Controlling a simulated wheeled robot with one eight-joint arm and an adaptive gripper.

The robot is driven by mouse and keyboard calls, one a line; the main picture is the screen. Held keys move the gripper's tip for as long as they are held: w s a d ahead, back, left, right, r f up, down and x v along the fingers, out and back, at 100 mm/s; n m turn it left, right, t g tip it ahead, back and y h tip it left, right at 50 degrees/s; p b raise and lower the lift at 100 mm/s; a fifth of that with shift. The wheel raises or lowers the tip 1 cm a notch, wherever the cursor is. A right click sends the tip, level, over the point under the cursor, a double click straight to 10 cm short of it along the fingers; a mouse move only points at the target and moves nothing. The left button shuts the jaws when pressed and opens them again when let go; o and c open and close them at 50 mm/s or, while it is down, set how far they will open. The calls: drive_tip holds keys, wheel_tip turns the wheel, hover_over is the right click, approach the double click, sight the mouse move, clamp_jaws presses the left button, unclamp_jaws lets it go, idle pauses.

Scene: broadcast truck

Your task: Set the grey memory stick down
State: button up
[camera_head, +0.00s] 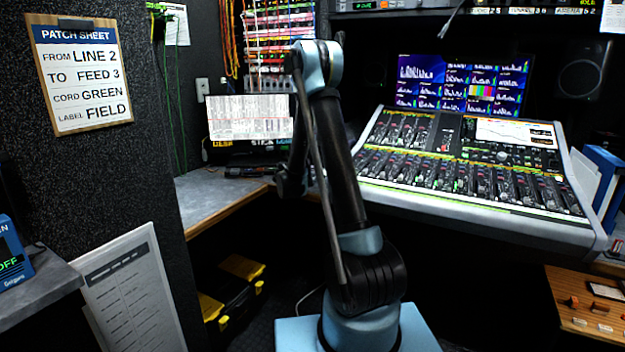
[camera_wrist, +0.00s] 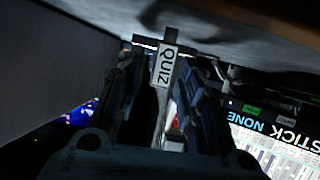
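In the wrist view my gripper (camera_wrist: 163,75) has its two dark fingers drawn in on both sides of a light grey stick (camera_wrist: 161,108) with a white label reading QUIZ. It appears pinched between the fingertips. A dark crosspiece shows at its far end. A pale grey surface fills the top of this upside-down view, close to that end; I cannot tell whether they touch. In the head view the gripper and the stick are hidden, or lost in the dark, behind my arm near the left desk (camera_head: 207,198).
A laptop-like screen (camera_head: 250,118) stands at the back of the left desk. A lit screen reading STICK NONE (camera_wrist: 275,135) shows upside down at the wrist view's right. The mixing console (camera_head: 475,215) is to the right. A black and yellow case (camera_head: 235,290) sits below the desk.

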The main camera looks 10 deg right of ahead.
drive_tip(key=v, duration=1.2)
idle(0.3)
